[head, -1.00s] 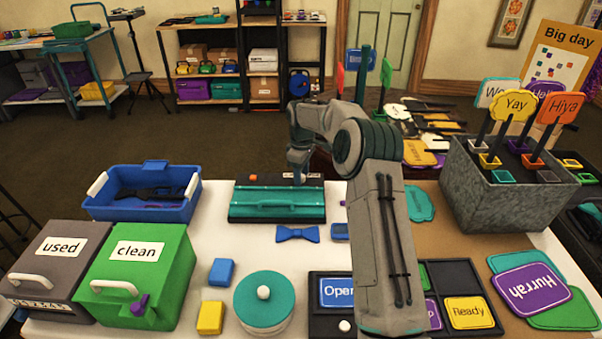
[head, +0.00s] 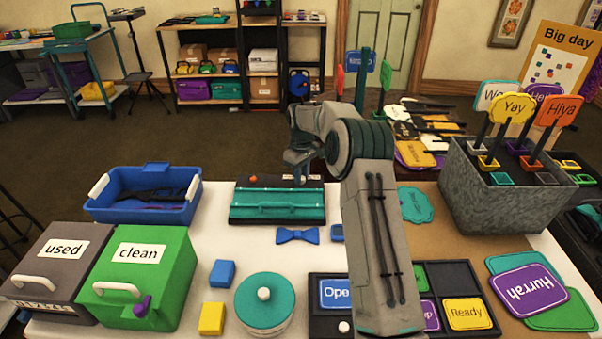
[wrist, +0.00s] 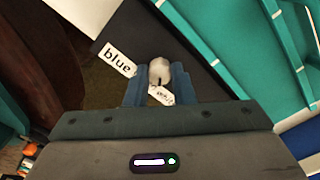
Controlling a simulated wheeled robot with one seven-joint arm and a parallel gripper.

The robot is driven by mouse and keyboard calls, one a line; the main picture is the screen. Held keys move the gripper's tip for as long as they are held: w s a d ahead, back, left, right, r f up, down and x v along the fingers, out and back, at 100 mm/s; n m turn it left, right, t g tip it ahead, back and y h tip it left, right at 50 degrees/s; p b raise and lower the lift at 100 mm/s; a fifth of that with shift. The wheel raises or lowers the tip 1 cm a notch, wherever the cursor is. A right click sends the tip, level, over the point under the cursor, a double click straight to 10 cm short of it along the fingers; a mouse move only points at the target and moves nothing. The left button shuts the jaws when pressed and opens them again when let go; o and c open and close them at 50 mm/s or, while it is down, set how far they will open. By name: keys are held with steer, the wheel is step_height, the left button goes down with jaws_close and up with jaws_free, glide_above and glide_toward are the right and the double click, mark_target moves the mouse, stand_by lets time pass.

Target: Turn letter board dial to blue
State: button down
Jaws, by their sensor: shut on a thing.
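The dial is a pale, rounded knob (wrist: 159,70) on a dark panel (wrist: 140,30) in the wrist view. A white label reading "blue" (wrist: 118,60) lies just up and left of it. A second white label (wrist: 161,95), partly covered and hard to read, lies below the knob between the fingers. My gripper (wrist: 158,84) is shut on the knob, with one blue finger on each side. A small dark mark shows on the knob's lower side; where the dial points is unclear.
A blue bin (head: 145,208) stands left of the teal case. The green "clean" box (head: 150,280), grey "used" box (head: 50,265) and round teal-lidded tin (head: 264,305) are nearer. A grey planter (head: 500,205) with signs stands right. My arm crosses the table's middle.

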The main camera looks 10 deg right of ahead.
steer(key=m+p, duration=0.1)
steer(key=m, duration=0.4)
steer(key=shift+r+m, duration=0.1)
steer(key=shift+m, duration=0.2)
steer(key=m, duration=0.4)
steer(key=shift+m, duration=0.3)
steer(key=m+p, duration=0.1)
steer(key=m, duration=0.4)
steer(key=shift+w, duration=0.1)
steer(key=m, duration=0.5)
steer(key=shift+p, duration=0.4)
steer(key=c, duration=1.2)
jaws_free()
steer(key=shift+c, duration=0.2)
step_height(320, 180, up, 14)
